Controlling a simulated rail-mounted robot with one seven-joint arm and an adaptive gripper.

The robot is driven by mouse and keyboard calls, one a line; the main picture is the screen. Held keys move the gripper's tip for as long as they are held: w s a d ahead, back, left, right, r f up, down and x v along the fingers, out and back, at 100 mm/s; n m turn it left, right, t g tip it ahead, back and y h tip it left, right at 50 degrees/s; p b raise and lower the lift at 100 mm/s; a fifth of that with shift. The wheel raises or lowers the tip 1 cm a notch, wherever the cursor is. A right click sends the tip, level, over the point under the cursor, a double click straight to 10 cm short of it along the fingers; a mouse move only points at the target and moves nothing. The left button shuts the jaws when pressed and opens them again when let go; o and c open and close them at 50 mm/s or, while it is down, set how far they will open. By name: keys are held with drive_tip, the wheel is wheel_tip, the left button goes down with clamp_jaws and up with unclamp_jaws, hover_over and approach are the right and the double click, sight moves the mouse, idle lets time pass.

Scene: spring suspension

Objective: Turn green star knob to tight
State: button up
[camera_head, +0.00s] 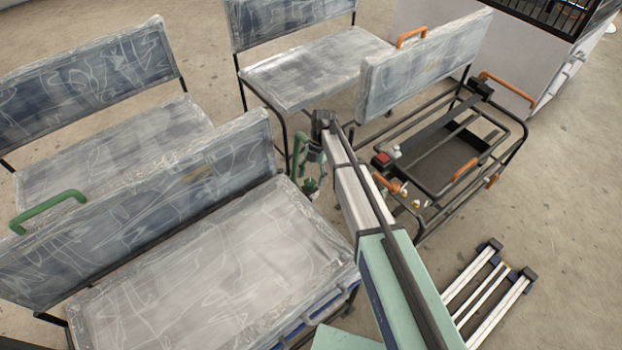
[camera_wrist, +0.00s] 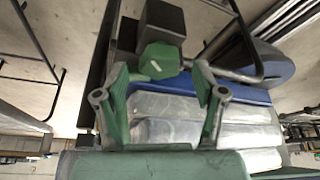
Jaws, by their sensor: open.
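The green star knob (camera_wrist: 158,60) shows in the wrist view as a green lobed block with a small white mark, in front of a dark square block (camera_wrist: 164,22). My gripper (camera_wrist: 160,88) is open. Its green fingers with grey links stand to the left and right of the knob, a little below it in the picture. The space between the fingers looks empty, and no contact with the knob shows. In the head view my gripper (camera_head: 309,170) is beside the near plastic-wrapped seat's right end; I cannot make out the knob there.
Wrapped seats (camera_head: 215,270) fill the left and top. A green handle (camera_head: 48,210) is on the near backrest. A dark frame with orange handles (camera_head: 465,168) stands to the right. A rail piece (camera_head: 490,285) lies on open floor at lower right.

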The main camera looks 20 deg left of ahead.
drive_tip(key=shift+s+f, duration=0.25)
drive_tip(key=shift+f, duration=0.3)
drive_tip(key=c, duration=1.1)
drive_tip(key=shift+c, duration=0.2)
